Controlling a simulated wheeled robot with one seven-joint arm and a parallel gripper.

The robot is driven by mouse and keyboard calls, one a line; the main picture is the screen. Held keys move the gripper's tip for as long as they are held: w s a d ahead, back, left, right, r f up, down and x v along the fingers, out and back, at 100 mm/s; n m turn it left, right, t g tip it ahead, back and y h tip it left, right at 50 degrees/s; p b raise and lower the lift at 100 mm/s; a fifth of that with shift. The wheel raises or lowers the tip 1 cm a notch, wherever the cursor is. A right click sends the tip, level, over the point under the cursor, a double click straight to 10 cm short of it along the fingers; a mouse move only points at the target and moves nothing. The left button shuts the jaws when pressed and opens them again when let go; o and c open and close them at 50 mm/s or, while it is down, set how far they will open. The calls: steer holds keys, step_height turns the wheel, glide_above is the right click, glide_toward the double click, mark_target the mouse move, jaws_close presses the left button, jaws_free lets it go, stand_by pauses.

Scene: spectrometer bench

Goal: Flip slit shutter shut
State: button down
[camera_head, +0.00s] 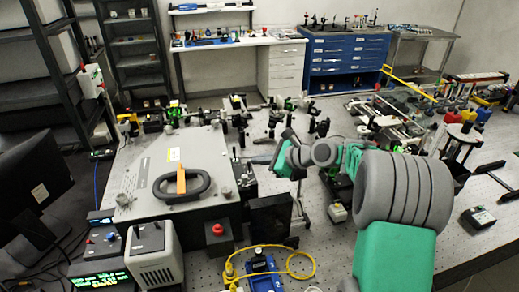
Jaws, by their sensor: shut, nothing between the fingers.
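The spectrometer (155,160) is a large pale grey box on the left of the bench, with a black ring-shaped handle and an orange upright tab (181,180) on its lid. I cannot make out the slit shutter for certain; small dark fittings (243,172) stand at the box's right side. My gripper (283,157) is at the end of the green and grey arm that reaches in from the lower right. It is right of the box and apart from it, shut and empty. Its fingertips are small and partly hidden by my wrist.
Many small optic mounts (276,112) crowd the bench behind my gripper. A dark square panel (271,217) stands in front of it. A red button box (218,238), a grey instrument (155,258) and a yellow cable (300,265) lie nearer. Bare bench shows between these.

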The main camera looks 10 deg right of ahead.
steer(key=shift+s+r+p, duration=0.1)
steer(key=shift+r+p, duration=0.75)
steer(key=shift+r, duration=0.05)
steer(key=s+d+r+b, duration=0.1)
steer(key=s+d+r, duration=0.2)
steer(key=d+r, duration=0.5)
steer(key=shift+s+d+r, duration=0.2)
steer(key=shift+d, duration=0.55)
